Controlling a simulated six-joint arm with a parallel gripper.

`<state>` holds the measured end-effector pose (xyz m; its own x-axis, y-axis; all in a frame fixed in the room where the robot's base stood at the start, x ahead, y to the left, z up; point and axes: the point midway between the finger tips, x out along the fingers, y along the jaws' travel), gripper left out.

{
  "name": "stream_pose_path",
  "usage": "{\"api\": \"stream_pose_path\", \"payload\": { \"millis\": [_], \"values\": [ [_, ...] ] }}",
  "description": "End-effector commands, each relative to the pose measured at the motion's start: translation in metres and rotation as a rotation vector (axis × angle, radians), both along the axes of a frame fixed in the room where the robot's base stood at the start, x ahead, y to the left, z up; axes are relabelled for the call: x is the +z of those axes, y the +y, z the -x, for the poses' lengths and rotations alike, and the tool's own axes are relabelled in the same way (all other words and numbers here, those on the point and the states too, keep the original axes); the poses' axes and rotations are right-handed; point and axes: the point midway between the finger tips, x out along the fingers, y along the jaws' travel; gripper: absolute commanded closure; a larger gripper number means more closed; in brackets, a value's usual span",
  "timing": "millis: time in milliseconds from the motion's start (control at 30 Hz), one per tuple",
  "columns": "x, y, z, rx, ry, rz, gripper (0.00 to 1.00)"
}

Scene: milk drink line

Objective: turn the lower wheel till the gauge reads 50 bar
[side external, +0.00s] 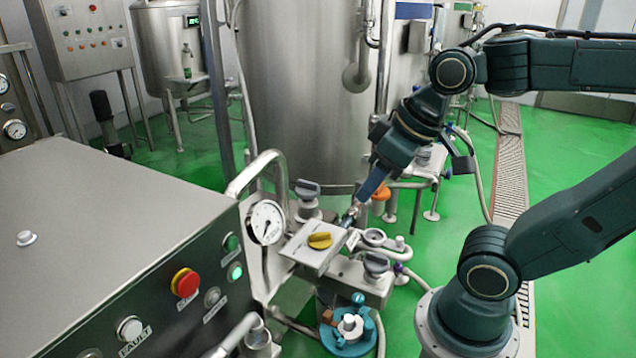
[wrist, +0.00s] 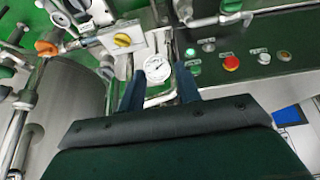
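The round white gauge (side external: 266,222) stands on a pipe beside the grey cabinet; its needle points down and slightly left, but its figures are too small to read. In the wrist view the gauge (wrist: 158,70) shows between my fingers. Dark grey knobs stand behind the yellow-knob block (side external: 307,188) and in front of it (side external: 376,263). A blue round part with a white centre (side external: 348,330) sits below. I cannot tell which is the lower wheel. My gripper (side external: 365,194) is above and right of the block, apart from it. In the wrist view my gripper (wrist: 159,70) is open and empty.
The yellow knob (side external: 320,240) sits on a steel block. A red stop button (side external: 186,282) is on the cabinet (side external: 100,230). A bent steel pipe (side external: 258,160) rises by the gauge. An orange part (side external: 381,194) is close behind my fingers. A large tank (side external: 300,90) stands behind.

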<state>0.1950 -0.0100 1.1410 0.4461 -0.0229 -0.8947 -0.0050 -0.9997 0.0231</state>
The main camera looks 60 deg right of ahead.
Motion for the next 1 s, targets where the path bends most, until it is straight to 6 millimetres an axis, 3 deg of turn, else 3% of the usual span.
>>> {"api": "stream_pose_path", "payload": {
  "millis": [467, 733, 1000],
  "values": [
    [-0.035, -0.064, -0.062, -0.023, 0.149, 0.062, 0.66],
    [-0.071, -0.115, -0.086, -0.028, 0.234, 0.073, 0.66],
    [-0.118, -0.169, -0.095, -0.026, 0.316, 0.063, 0.66]
  ]
}}
